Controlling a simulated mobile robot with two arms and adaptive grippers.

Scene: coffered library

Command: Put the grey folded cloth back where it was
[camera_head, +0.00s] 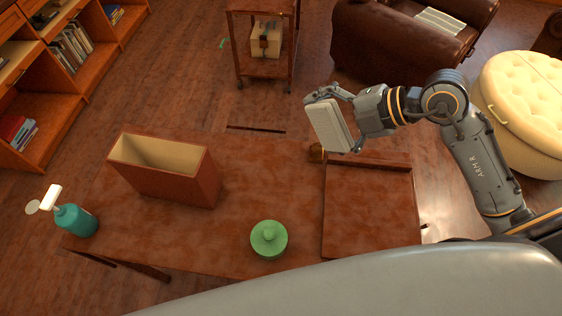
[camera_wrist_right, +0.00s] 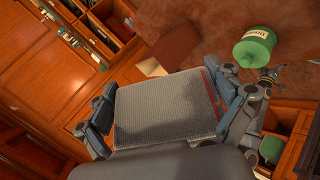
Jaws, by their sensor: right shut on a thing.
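My right gripper (camera_head: 338,118) is shut on the grey folded cloth (camera_head: 328,127), a flat, pale rectangular pad held tilted above the far right part of the table. In the right wrist view the textured cloth (camera_wrist_right: 165,108) fills the space between the two fingers of the gripper (camera_wrist_right: 168,112), with a thin red line along its right edge. Below and to the right of it, on the table (camera_head: 240,165), lies a wooden tray (camera_head: 327,215) with a bare floor. My left gripper is not in view.
An open-topped brown box (camera_head: 190,186) stands at the table's left, with a teal spray bottle (camera_head: 76,222) near the left corner. A green lidded jar (camera_head: 269,240) stands near the front middle. A trolley (camera_head: 262,68), an armchair (camera_head: 375,45) and a cream ottoman (camera_head: 525,105) stand beyond.

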